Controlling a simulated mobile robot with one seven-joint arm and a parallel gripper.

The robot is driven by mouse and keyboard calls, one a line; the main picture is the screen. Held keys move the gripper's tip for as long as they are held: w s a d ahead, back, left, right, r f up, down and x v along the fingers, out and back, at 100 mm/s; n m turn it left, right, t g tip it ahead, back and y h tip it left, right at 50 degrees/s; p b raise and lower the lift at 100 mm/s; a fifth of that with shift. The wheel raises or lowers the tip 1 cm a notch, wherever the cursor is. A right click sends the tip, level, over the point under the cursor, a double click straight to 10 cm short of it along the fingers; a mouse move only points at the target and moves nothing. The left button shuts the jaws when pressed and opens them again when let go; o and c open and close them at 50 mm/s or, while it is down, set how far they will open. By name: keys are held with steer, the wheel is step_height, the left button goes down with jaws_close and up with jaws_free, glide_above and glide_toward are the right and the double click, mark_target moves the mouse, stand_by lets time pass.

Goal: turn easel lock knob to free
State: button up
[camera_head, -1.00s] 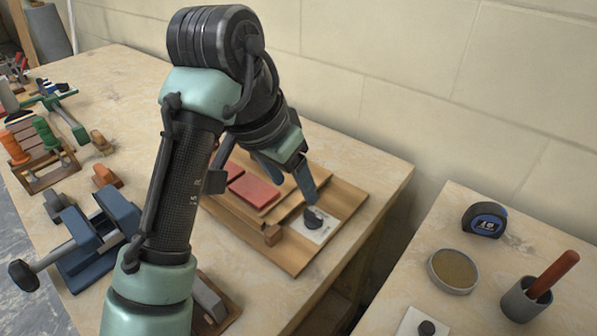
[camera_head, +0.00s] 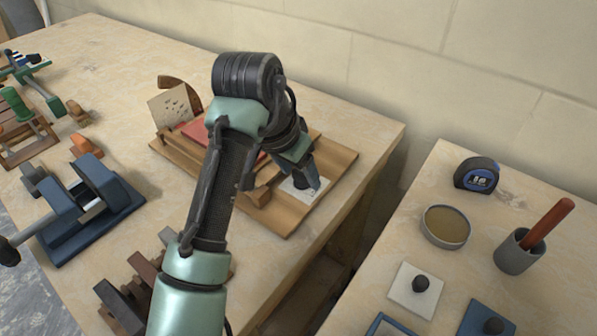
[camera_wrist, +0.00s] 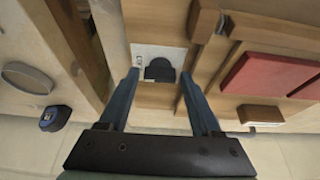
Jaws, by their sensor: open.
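The dark lock knob (camera_wrist: 160,70) sits on a small white plate (camera_wrist: 149,52) on the wooden easel base. In the head view the white plate (camera_head: 296,193) shows at the base's right part, with the knob partly hidden by my gripper. My gripper (camera_wrist: 158,78) is open and empty, pointing down over the plate. In the wrist view its two blue fingers appear one on each side of the knob. I cannot tell whether the fingertips reach down to the knob's height or touch it. The easel's wooden base (camera_head: 338,160) lies flat on the table.
A red block (camera_head: 195,131) and a spotted card (camera_head: 175,106) are at the base's left part. A blue vise (camera_head: 90,205) stands left. Across a gap, a second table holds a tape measure (camera_head: 477,175), a round tin (camera_head: 446,226), a grey cup (camera_head: 518,252) and a knobbed white plate (camera_head: 405,292).

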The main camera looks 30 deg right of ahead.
steer(key=shift+f, duration=0.1)
jaws_close()
stand_by(0.3)
